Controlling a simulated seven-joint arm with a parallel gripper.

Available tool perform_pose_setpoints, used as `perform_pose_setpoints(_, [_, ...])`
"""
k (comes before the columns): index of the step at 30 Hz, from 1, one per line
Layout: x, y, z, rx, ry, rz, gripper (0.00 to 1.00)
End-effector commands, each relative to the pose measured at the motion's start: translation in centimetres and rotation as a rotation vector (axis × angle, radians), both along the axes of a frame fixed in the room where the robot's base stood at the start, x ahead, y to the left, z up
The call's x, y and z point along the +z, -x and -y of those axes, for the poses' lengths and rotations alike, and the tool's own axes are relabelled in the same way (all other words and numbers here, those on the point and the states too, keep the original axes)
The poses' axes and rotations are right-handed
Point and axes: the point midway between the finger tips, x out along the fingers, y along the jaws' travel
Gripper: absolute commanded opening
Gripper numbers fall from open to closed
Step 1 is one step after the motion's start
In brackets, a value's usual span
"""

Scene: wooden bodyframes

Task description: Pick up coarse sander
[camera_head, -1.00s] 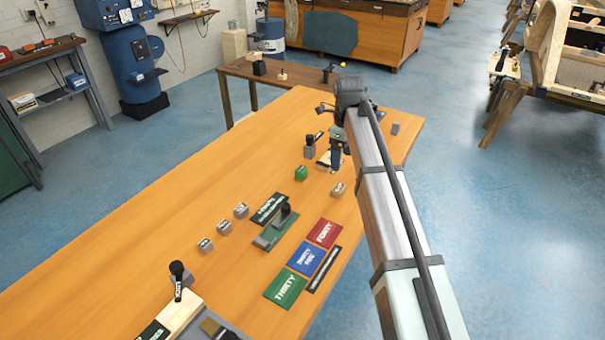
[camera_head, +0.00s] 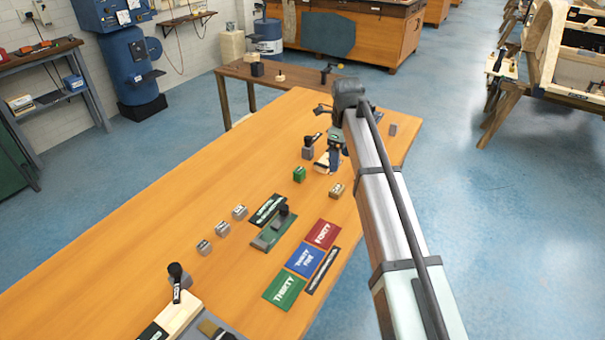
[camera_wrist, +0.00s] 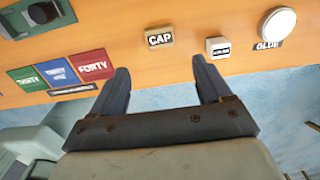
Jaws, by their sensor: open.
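A flat green block with a black knob (camera_head: 274,229) lies on the workbench beside the coloured cards; it looks like a sander, but I cannot read a coarse marking on it. Its knobbed end shows at the top left of the wrist view (camera_wrist: 40,14). My gripper (camera_wrist: 161,76) is open, with nothing between its fingers. In the head view my gripper (camera_head: 334,157) hangs over the far right part of the bench, beyond and to the right of the green block. The arm partly hides the gripper there.
Red (camera_head: 322,233), blue (camera_head: 304,259) and green (camera_head: 284,290) cards lie near the bench's right edge. A CAP block (camera_wrist: 159,37) and a white round thing (camera_wrist: 277,23) are beyond my fingers. Several small blocks stand left of the sander.

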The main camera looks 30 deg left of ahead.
Motion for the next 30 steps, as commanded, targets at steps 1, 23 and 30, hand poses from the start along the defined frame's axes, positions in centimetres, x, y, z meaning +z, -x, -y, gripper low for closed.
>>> perform_pose_setpoints(1, [0.0, 0.0, 0.0, 0.000, 0.000, 0.000, 0.78])
perform_pose_setpoints(23, [0.2, -0.2, -0.9, 0.001, 0.000, 0.000, 0.72])
perform_pose_setpoints(30, [1.6, -0.4, -9.5, 0.004, 0.001, 0.000, 0.72])
